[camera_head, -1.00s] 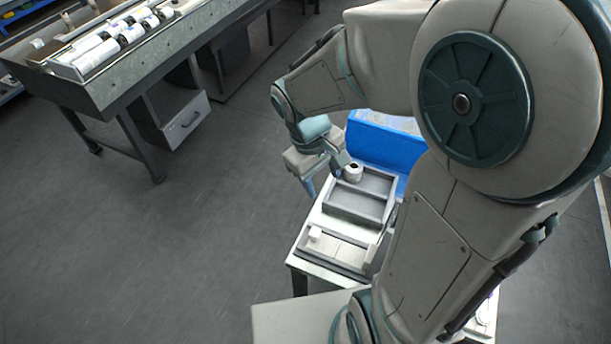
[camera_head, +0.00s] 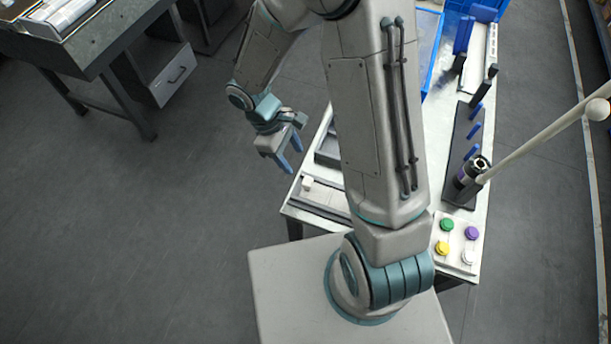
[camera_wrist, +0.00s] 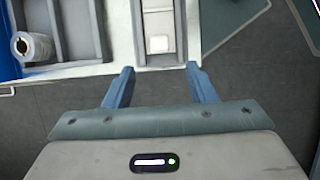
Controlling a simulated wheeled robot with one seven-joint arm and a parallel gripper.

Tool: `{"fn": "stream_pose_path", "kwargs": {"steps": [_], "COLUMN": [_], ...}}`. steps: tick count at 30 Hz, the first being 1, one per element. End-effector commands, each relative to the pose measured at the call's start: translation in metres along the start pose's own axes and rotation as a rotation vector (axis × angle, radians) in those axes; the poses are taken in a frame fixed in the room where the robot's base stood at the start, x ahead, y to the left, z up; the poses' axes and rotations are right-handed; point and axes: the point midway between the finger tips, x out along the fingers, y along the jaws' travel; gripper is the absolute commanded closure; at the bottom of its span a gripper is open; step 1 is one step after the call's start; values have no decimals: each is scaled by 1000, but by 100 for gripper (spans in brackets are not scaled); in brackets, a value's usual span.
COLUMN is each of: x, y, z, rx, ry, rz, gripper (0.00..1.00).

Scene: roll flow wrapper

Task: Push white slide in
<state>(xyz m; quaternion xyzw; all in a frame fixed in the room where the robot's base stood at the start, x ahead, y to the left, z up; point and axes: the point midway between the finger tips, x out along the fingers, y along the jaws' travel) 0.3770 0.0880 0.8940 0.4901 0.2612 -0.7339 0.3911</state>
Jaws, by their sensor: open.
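The white slide (camera_head: 307,183) is a small white block in a grey-walled channel near the table's left edge. In the wrist view the white slide (camera_wrist: 158,44) sits between the channel's dark side walls, ahead of my fingers. My gripper (camera_head: 292,156) is beside the table's left edge, over the floor, with its fingers pointing down. In the wrist view my gripper (camera_wrist: 160,68) is open and empty. Its two blue fingers are apart, roughly lined up with the channel's two sides. I see no contact with the slide.
A grey divided tray (camera_wrist: 92,30) holds a white roll (camera_wrist: 33,47) at the left in the wrist view. A pad of coloured buttons (camera_head: 457,242) and a dark rack with blue pegs (camera_head: 462,140) stand on the table's right. Open floor lies to the left.

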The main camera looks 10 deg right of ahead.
Motion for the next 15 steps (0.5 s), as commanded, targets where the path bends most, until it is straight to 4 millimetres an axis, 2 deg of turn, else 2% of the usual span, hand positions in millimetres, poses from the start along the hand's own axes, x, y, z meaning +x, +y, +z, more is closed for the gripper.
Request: {"fn": "stream_pose_path", "kwargs": {"steps": [3,9,15], "x": [28,68,93], "y": [-1,-1,-1], "z": [1,1,0], "rx": [-2,-2,0], "ry": [-5,-3,-1], "rz": [-5,-4,-2], "gripper": [49,49,49]}}
